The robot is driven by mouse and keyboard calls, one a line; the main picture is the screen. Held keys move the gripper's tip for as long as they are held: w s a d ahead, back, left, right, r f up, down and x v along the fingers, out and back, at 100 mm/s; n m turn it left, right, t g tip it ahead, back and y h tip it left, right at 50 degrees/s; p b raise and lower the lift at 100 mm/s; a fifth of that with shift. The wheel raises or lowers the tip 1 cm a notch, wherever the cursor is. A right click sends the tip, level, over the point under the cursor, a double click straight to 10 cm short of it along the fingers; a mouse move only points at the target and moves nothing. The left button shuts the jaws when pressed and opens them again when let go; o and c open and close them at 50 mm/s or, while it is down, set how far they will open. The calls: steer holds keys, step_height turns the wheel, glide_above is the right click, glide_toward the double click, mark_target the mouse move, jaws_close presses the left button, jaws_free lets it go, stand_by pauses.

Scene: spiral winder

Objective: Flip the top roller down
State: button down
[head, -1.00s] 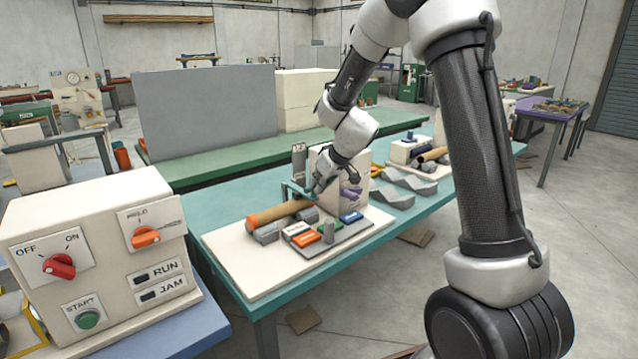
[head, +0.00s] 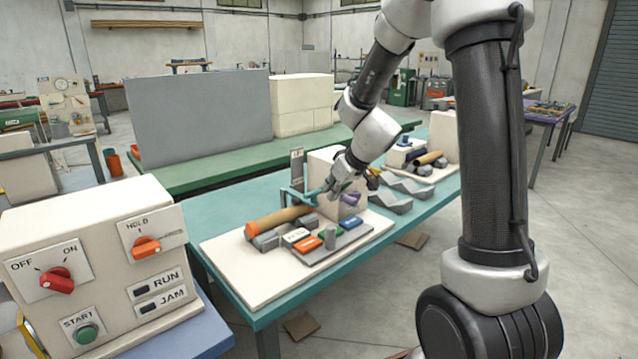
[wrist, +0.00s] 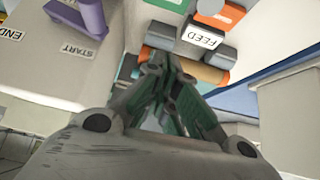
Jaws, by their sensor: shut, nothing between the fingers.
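The winder sits on a cream board (head: 235,262) on the teal table. Its brown tube (head: 277,222) lies across grey rollers (head: 268,240). A teal bar (head: 297,198) stands raised over the tube's far end, beside an upright grey plate (head: 297,168); it may be the top roller's arm, but I cannot tell where the top roller is. My gripper (head: 329,194) is shut and empty, at the right end of the teal bar, close to the cream block (head: 326,165). In the wrist view, its fingertips (wrist: 165,62) overlap the tube (wrist: 203,73), near the FEED label (wrist: 201,37). Contact is unclear.
A purple lever (head: 350,197) projects from the cream block; START and END labels show beside it in the wrist view. Orange, green and blue blocks (head: 308,244) line the board's front. Grey wavy pieces (head: 405,190) lie right. A control box (head: 100,270) stands front left.

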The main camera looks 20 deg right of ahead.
steer(key=shift+s+d+f, duration=0.2)
steer(key=shift+s+d, duration=0.05)
steer(key=shift+s, duration=0.4)
steer(key=shift+s+d+f, duration=0.2)
steer(key=shift+s+d, duration=0.05)
steer(key=shift+s, duration=0.4)
